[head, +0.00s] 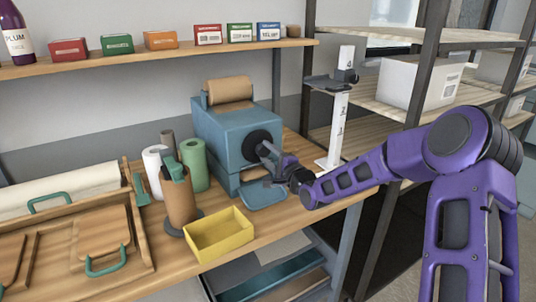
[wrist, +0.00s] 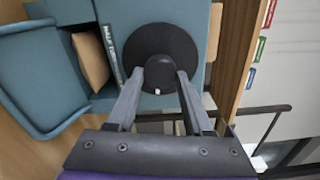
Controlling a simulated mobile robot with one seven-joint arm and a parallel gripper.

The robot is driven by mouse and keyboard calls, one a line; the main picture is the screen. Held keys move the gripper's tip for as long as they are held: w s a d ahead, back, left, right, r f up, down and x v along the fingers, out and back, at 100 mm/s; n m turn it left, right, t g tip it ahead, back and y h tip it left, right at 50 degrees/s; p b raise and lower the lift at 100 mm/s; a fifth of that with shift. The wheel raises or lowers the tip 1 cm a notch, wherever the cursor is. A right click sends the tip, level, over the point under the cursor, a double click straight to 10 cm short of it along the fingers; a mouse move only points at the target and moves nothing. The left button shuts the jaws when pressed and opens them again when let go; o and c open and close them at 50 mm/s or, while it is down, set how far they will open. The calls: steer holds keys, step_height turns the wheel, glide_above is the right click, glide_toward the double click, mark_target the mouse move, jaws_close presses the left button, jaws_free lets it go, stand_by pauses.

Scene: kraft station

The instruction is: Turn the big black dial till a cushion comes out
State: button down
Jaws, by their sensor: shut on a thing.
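A blue-grey machine (head: 212,131) stands on the wooden bench with a brown paper roll (head: 230,90) on top. The big black dial (head: 256,141) is on its front face. In the wrist view the dial (wrist: 160,42) is a wide black disc with a raised knob and a small white mark at the knob's lower edge. My gripper (head: 268,153) is at the dial, its fingers on both sides of the knob, shut on it; it also shows in the wrist view (wrist: 160,79). A brown cushion (wrist: 90,62) shows in the machine's opening, above the blue tray (head: 264,197).
A yellow bin (head: 220,235) stands on the bench left of the tray. A brown roll on a dark stand (head: 180,196) and a green roll (head: 193,164) stand further left. A white post (head: 335,130) and metal shelving flank the machine's right.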

steer(key=shift+c, duration=1.5)
jaws_free()
steer(key=shift+s, duration=0.1)
steer(key=v, duration=1.7)
steer(key=shift+d, duration=0.15)
